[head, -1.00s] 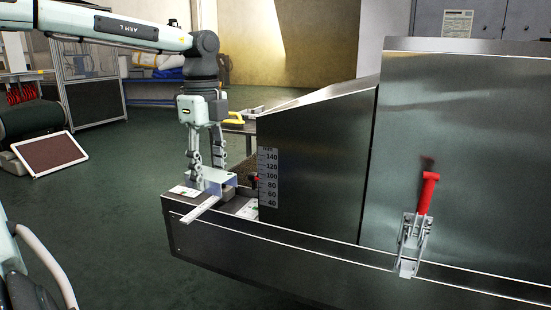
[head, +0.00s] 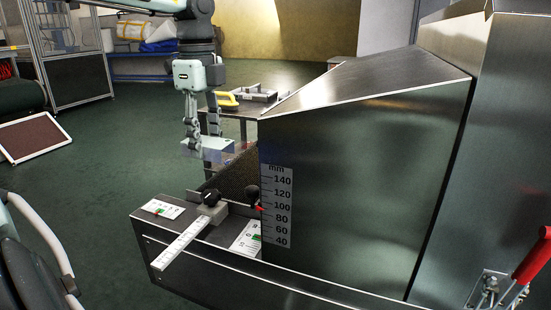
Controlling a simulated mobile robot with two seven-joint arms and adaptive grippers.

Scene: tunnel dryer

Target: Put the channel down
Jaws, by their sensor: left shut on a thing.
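My left gripper (head: 203,138) points down, its fingers shut on the channel (head: 208,149), a pale metal piece. It holds the channel in the air, beyond the near end of the tunnel dryer (head: 360,150) and close to the dark belt (head: 233,176) at its mouth. The channel looks clear of the ledge (head: 215,233) below, but its exact height over the belt is hard to tell. The fingers partly hide the channel. My right gripper is not in view.
A millimetre scale (head: 277,206) is on the dryer's side. A red-handled clamp (head: 533,257) is at the lower right. A small table (head: 243,109) with a yellow-handled item stands behind.

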